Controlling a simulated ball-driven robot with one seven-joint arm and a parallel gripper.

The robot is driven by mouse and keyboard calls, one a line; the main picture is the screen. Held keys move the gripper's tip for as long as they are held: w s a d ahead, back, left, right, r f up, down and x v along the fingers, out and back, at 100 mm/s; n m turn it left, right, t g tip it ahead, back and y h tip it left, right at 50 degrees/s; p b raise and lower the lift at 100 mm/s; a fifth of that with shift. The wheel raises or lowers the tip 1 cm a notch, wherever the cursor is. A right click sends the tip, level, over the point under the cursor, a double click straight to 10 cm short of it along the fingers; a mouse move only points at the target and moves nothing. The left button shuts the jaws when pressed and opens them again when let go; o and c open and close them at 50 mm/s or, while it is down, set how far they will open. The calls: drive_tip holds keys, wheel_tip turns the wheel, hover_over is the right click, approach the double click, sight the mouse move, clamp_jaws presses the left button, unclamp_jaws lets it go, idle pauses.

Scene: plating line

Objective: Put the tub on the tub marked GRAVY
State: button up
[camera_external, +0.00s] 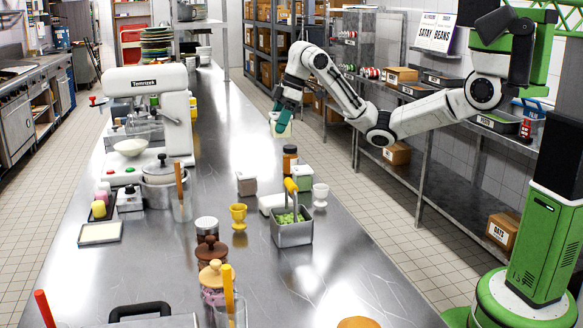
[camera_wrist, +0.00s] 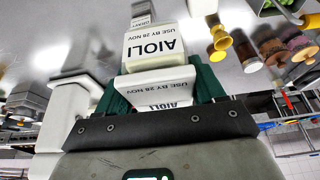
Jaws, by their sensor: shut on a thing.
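My gripper (camera_external: 284,108) is shut on a pale tub (camera_external: 280,127) and holds it well above the steel counter. In the wrist view my green fingers flank the held tub (camera_wrist: 150,78), whose label reads AIOLI, upside down. A second AIOLI label shows just beyond; I cannot tell whether it is another face of this tub. Past it, cut by the top edge, is a grey tub (camera_wrist: 141,14) with a small label that appears to read GRAVY. A grey-brown tub (camera_external: 246,184) on the counter looks like the same one. The held tub is apart from it.
A pale tub (camera_external: 302,179), a brown jar (camera_external: 290,158), a white egg cup (camera_external: 320,195) and a steel container of green food (camera_external: 292,232) stand right of the grey-brown tub. A yellow egg cup (camera_external: 238,217) is nearer. The counter left of the tub is partly clear.

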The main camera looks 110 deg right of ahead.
drive_tip(key=w+d+f, duration=0.1)
drive_tip(key=w+f, duration=0.1)
drive_tip(key=w, duration=0.1)
drive_tip(key=w+d+f, duration=0.1)
drive_tip(key=w+f, duration=0.2)
drive_tip(key=w+d+f+b, duration=0.1)
drive_tip(key=w+f, duration=0.1)
drive_tip(key=w, duration=0.1)
drive_tip(key=shift+w+d+f, duration=0.3)
drive_tip(key=shift+d, duration=0.1)
drive_tip(key=shift+w+d+f, duration=0.15)
drive_tip(key=shift+w+f, duration=0.2)
drive_tip(key=shift+f, duration=0.1)
drive_tip(key=shift+w+f+p, duration=0.1)
drive_tip(key=shift+f+p, duration=0.2)
drive_tip(key=shift+f, duration=1.35)
drive_tip(key=shift+f, duration=0.15)
drive_tip(key=o, duration=1.2)
drive_tip(key=v, duration=1.2)
drive_tip(key=shift+b, duration=0.3)
